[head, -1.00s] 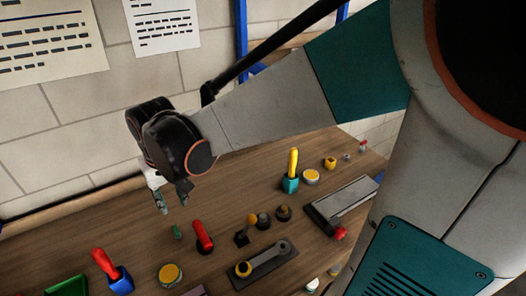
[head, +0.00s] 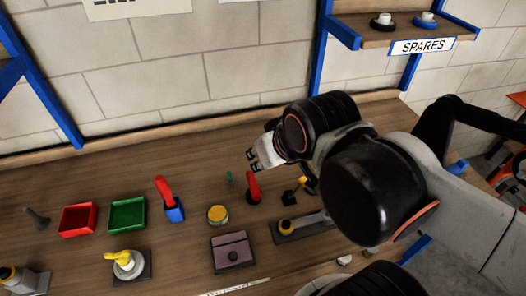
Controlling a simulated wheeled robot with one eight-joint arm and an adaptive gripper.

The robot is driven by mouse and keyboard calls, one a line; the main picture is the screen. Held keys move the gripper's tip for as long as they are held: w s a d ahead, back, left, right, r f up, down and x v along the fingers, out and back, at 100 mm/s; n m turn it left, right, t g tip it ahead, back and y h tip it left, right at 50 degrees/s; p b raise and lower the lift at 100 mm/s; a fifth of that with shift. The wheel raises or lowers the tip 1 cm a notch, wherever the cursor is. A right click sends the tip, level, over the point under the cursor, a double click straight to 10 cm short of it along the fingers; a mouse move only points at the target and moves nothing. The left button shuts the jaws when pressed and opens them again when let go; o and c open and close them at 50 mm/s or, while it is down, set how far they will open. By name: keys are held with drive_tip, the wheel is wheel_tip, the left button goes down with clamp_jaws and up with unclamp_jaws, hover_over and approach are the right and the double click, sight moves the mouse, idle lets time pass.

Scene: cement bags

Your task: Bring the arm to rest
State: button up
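My gripper (head: 253,161) is at the middle of the head view, above the back part of the wooden bench (head: 110,175). Its two fingers point left and down and stand apart, with nothing seen between them. My arm reaches in from the right and hides part of the bench. A red-handled lever (head: 253,187) and a small green piece (head: 229,178) are just below the fingers in the picture; the gripper appears clear of both.
A red tray (head: 78,220), a green tray (head: 128,215), a red-handled tool in a blue block (head: 170,200) and a yellow button (head: 218,214) are on the bench. A shelf labelled SPARES (head: 422,46) is at upper right. The wall is behind.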

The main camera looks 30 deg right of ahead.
wheel_tip(320, 180, down, 4)
drive_tip(key=b, duration=0.4)
idle(0.4)
drive_tip(key=shift+o, duration=0.6)
